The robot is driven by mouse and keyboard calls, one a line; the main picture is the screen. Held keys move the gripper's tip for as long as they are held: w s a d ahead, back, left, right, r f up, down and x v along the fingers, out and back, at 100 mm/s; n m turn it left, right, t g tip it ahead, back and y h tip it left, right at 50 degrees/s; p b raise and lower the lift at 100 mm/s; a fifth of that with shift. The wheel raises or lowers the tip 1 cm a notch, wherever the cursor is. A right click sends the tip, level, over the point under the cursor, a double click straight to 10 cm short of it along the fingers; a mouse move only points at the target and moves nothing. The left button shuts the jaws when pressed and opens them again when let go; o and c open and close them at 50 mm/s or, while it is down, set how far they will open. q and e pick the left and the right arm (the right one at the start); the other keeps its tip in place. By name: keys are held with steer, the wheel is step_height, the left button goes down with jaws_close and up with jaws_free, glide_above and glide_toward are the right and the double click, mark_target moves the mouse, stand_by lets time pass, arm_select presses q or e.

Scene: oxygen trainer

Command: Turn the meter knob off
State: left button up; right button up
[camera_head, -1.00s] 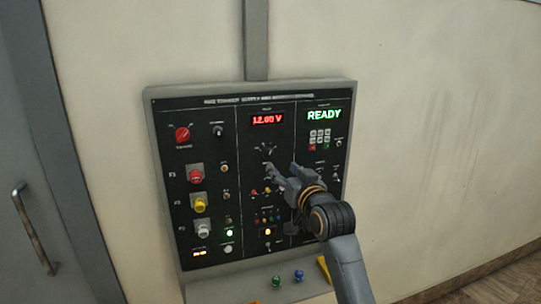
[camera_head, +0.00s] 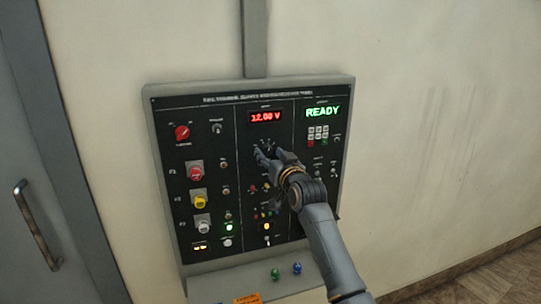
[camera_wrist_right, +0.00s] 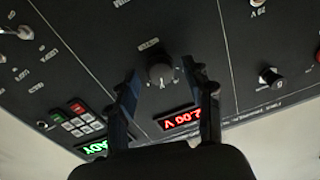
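The meter knob (camera_wrist_right: 160,74) is a round black knob with a light pointer mark on the dark panel. In the right wrist view it lies between the two fingers of my right gripper (camera_wrist_right: 165,80), with a gap on each side. In the head view my right gripper (camera_head: 262,150) is at the panel's middle column, below the red "12.00 V" display (camera_head: 266,117), and its hand partly covers the knob. The red display also shows upside down in the right wrist view (camera_wrist_right: 180,118). My left gripper is not in view.
The panel (camera_head: 300,240) hangs on a pale wall. A red rotary switch (camera_head: 182,132) and red, yellow and white buttons are at its left. A green "READY" display (camera_head: 323,111) and keypad (camera_head: 318,134) are at its upper right. A shelf with green and blue knobs is below.

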jaws_close()
steer(key=shift+n, duration=0.4)
steer(key=n, duration=0.6)
steer(key=shift+r+n+p, duration=0.1)
steer(key=shift+n+p, duration=0.2)
steer(key=shift+p, duration=0.05)
steer(key=n+p, duration=0.1)
steer(key=n, duration=0.3)
steer(key=shift+h, duration=0.3)
steer(key=shift+n+p, duration=0.8)
steer(key=shift+n, duration=1.2)
